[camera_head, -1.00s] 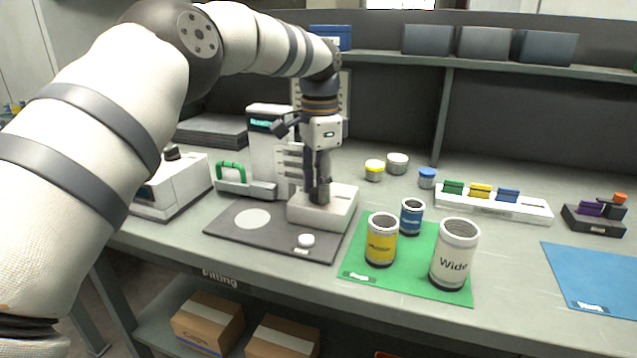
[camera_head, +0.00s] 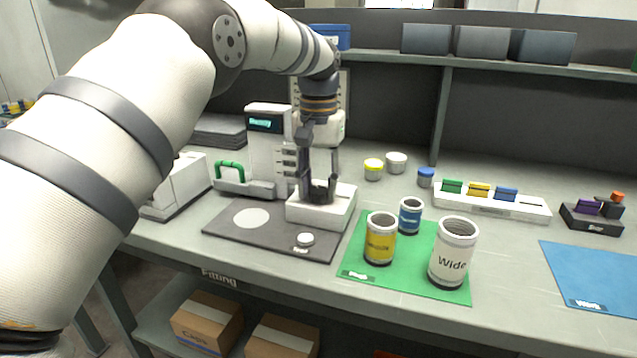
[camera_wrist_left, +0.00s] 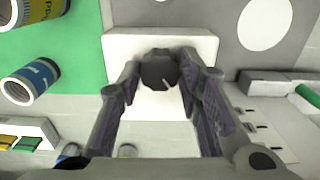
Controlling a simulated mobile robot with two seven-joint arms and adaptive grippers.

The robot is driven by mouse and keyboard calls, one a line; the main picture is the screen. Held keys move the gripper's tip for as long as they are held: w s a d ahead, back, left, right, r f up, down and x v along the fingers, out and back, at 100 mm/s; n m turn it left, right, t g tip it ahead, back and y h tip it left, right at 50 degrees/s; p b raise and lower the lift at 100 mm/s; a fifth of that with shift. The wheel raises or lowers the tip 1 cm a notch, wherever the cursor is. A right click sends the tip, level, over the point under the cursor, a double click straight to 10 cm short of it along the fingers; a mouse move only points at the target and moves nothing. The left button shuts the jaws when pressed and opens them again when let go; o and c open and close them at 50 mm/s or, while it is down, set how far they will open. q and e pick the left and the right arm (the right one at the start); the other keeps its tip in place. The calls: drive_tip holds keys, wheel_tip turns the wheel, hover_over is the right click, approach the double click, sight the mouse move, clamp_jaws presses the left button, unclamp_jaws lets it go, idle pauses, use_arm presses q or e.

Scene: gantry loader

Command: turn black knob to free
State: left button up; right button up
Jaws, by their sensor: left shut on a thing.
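The black knob (camera_wrist_left: 158,68) sits on top of a white block (camera_head: 338,207), which also shows in the wrist view (camera_wrist_left: 118,44). A short light mark shows on the knob's edge, at its lower right in the wrist view. My left gripper (camera_head: 319,192) points down over the block, with its two fingers on either side of the knob. In the wrist view the gripper (camera_wrist_left: 160,74) is shut on the knob. In the head view the fingers largely hide the knob. No "free" label is readable. My right gripper is not in view.
The block stands on a dark grey mat (camera_head: 225,229) with a small white disc (camera_head: 305,240). A green mat (camera_head: 405,284) to the right carries a yellow can (camera_head: 380,246), a blue can (camera_head: 410,216) and a wide white can (camera_head: 453,262). A machine with a green handle (camera_head: 231,168) stands close left.

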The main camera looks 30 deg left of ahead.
sight(319, 190)
use_arm(q)
drive_tip(key=shift+f+n, duration=0.15)
drive_tip(key=shift+n, duration=0.95)
drive_tip(key=o, duration=1.2)
drive_tip(key=shift+c, duration=0.2)
wheel_tip(319, 190, up, 8)
drive_tip(key=shift+f, duration=0.2)
